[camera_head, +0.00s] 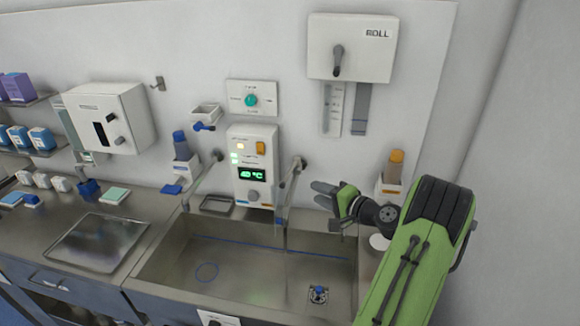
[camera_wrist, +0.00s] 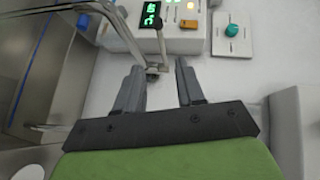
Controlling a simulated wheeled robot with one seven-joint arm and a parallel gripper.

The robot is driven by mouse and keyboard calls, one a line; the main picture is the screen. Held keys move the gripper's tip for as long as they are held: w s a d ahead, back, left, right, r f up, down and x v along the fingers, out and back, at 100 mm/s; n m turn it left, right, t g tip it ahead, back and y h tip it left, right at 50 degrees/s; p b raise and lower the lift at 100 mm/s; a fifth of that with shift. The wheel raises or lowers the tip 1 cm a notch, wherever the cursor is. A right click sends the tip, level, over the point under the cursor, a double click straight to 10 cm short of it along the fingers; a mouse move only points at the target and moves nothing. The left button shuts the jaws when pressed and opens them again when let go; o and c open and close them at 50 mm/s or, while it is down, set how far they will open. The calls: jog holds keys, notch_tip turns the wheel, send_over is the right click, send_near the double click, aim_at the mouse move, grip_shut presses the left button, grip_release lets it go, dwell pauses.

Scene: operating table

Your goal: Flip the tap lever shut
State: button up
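A metal tap (camera_head: 294,172) is fixed to the wall right of the temperature panel, over the right part of the sink (camera_head: 158,262). A thin pale vertical strip hangs below it; I cannot tell whether it is running water. My gripper (camera_head: 322,194) is to the right of the tap, with its fingers pointing left towards it. In the wrist view my gripper (camera_wrist: 159,85) is open and empty, its two grey fingers well apart. A metal tap part (camera_wrist: 156,68) shows between and just beyond the fingertips, with no clear contact. Which piece is the lever is hard to tell.
The panel (camera_head: 252,165) with a lit 40 °C display is left of the tap. A second tap (camera_head: 205,170) is farther left. An orange-capped bottle (camera_head: 396,165) stands on the right near my arm. A dispenser (camera_head: 352,48) hangs above. A tray (camera_head: 98,243) lies on the left counter.

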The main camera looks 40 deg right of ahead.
aim_at(288, 175)
jog(key=shift+m+h, duration=0.3)
jog(key=p+x, duration=0.1)
jog(key=x, duration=0.4)
jog(key=p+x, duration=0.1)
jog(key=x, duration=0.3)
jog(key=p+x, duration=0.1)
jog(key=x, duration=0.4)
jog(key=shift+w+d+r+p, duration=0.2)
jog(key=shift+w+d+p, duration=0.1)
jog(key=shift+w+d, duration=0.05)
jog(key=shift+w+f, duration=0.15)
jog(key=shift+w, duration=0.2)
jog(key=shift+d, duration=0.1)
jog(key=shift+s, duration=0.1)
grip_shut()
